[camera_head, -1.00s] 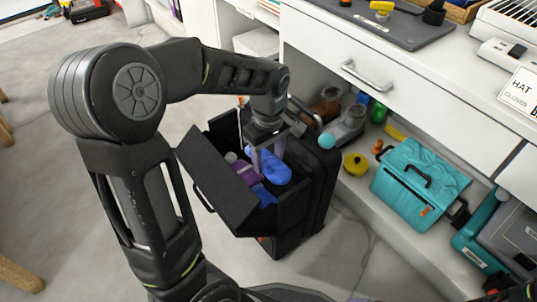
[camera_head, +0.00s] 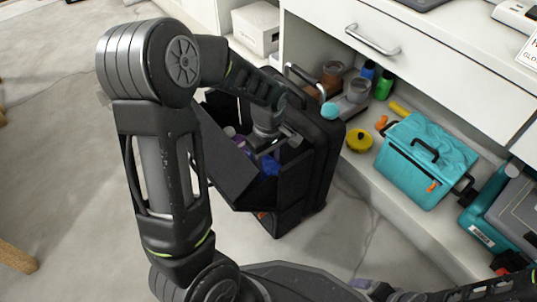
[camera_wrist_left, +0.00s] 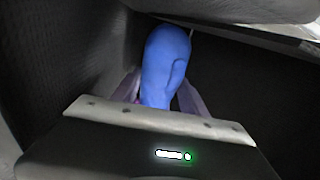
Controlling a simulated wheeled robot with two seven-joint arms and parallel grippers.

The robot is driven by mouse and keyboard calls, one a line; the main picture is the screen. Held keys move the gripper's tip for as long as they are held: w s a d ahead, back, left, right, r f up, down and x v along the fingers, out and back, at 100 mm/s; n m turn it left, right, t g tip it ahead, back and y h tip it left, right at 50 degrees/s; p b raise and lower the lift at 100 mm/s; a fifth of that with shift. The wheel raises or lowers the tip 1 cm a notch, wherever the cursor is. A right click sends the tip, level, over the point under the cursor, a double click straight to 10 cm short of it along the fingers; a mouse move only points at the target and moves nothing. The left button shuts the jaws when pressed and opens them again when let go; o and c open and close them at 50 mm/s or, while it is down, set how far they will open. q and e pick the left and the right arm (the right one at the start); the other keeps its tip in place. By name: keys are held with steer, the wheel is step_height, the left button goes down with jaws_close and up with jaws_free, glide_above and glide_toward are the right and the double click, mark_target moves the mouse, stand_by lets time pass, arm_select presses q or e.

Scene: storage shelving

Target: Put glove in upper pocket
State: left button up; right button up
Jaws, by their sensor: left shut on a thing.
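The black suitcase (camera_head: 294,184) stands upright on the floor with its front upper pocket (camera_head: 226,160) tilted open. My left gripper (camera_head: 266,150) is down inside the pocket opening. A blue glove-like thing (camera_wrist_left: 166,62) is between its jaws in the left wrist view, and the gripper is shut on it. In the head view, blue (camera_head: 270,166) shows just below the gripper. Purple items (camera_head: 240,143) lie in the pocket beside it. The pocket bottom and the fingertips are mostly hidden. My right gripper is not clearly visible.
A white cabinet with a drawer (camera_head: 372,38) stands at the right. Its low shelf holds a teal cooler box (camera_head: 412,170), a yellow round item (camera_head: 359,139) and bottles (camera_head: 383,84).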

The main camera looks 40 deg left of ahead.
arm_select(q)
steer(key=shift+f, duration=0.4)
steer(key=o, duration=1.5)
steer(key=shift+c, duration=0.2)
steer(key=shift+r, duration=0.1)
step_height(320, 180, up, 14)
steer(key=p, duration=1.3)
